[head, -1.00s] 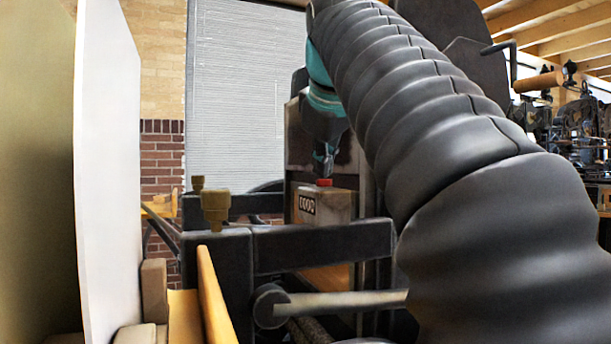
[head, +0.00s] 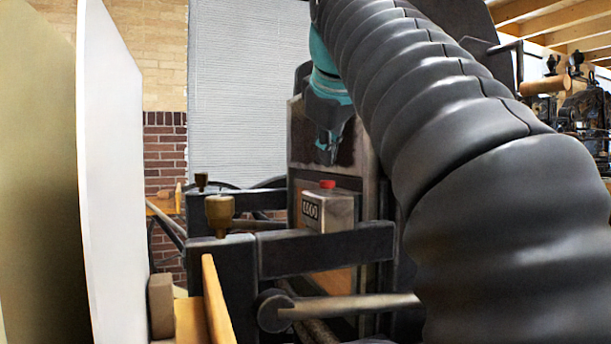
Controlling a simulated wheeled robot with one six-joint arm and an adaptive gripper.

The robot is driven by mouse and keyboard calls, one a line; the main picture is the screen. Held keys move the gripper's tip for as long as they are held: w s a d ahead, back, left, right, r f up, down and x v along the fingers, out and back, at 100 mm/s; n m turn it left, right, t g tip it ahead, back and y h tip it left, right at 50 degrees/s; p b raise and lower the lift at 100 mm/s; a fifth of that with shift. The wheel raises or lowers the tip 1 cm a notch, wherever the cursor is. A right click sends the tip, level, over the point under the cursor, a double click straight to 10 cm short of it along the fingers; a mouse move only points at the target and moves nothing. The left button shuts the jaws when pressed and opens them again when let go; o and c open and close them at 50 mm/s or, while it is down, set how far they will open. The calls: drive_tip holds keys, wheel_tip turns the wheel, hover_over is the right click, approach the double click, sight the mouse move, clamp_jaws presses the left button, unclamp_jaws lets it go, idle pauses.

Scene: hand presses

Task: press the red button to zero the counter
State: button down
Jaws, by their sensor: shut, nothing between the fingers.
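The counter (head: 338,214) is a small pale box with a dark number window (head: 311,210) on its front, mounted by the dark frame of a press. The window seems to show zeros, but the digits are too small to read surely. The red button (head: 327,184) sits on top of the counter and is fully in sight. My gripper (head: 325,158) points down above the button, shut and empty, with a visible gap between its tips and the button. My dark ribbed arm covers the right of the view.
A black press frame (head: 325,250) with brass knobs (head: 220,212) stands around the counter. A pale round bar (head: 350,307) runs in front of it. A tall white panel (head: 112,170) stands at the left. Other presses (head: 582,110) stand at the far right.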

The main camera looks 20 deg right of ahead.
sight(327, 181)
drive_tip(key=shift+r+p, duration=1.5)
drive_tip(key=shift+r, duration=0.6)
